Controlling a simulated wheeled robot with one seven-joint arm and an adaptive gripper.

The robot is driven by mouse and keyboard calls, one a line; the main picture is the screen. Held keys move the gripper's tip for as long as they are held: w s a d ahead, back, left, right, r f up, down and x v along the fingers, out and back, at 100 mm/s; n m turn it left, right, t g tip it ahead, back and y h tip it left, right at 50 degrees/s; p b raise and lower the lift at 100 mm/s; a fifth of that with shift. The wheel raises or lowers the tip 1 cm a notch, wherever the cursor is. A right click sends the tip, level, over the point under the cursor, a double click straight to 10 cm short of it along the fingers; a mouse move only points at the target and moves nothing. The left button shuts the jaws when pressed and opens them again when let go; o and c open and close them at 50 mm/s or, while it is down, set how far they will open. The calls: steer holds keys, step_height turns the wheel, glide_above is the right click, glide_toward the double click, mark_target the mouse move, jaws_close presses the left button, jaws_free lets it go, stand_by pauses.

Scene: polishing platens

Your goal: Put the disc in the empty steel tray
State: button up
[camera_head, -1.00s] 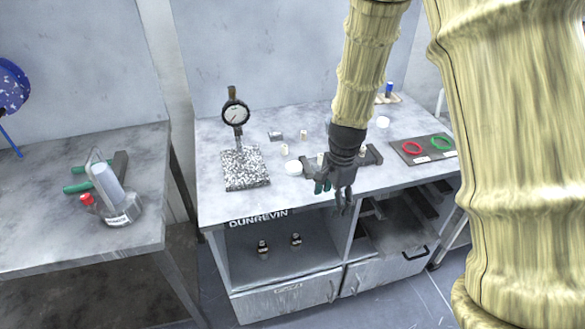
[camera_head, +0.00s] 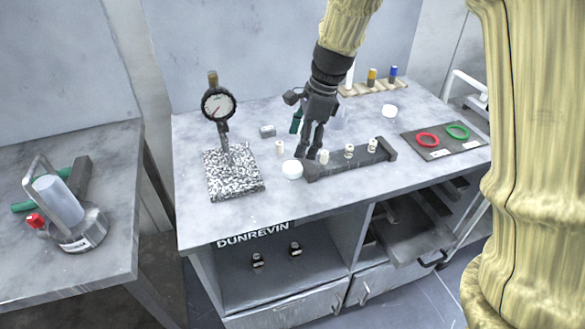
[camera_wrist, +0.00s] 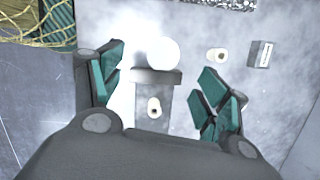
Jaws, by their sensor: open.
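A round white disc (camera_head: 292,169) lies on the steel bench, just left of the end of a dark bar. In the wrist view a white disc (camera_wrist: 163,53) lies ahead, between and beyond the finger pads. Another round white piece (camera_head: 389,111) lies at the back right. My gripper (camera_head: 308,153) is open and empty, pointing down over the bar's left end; its green pads also show in the wrist view (camera_wrist: 160,85). A flat grey steel tray (camera_head: 412,246) juts out under the bench's right half; its inside is partly hidden.
The dark bar (camera_head: 328,171) carries small white pieces. A mat (camera_head: 412,141) holds red and green rings. A second bench (camera_head: 112,230) stands left. The bench's front left strip is clear.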

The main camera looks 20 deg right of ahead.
mark_target(293, 166)
steer(key=x, duration=0.3)
steer(key=shift+w+a+f, duration=0.1)
steer(key=shift+w+f, duration=0.05)
steer(key=shift+a+f, duration=0.1)
steer(key=shift+f, duration=0.1)
steer(key=x, duration=0.2)
steer(key=p+x, duration=0.1)
steer(key=shift+w+f, duration=0.15)
steer(key=shift+f, duration=0.85)
steer(key=c, duration=1.3)
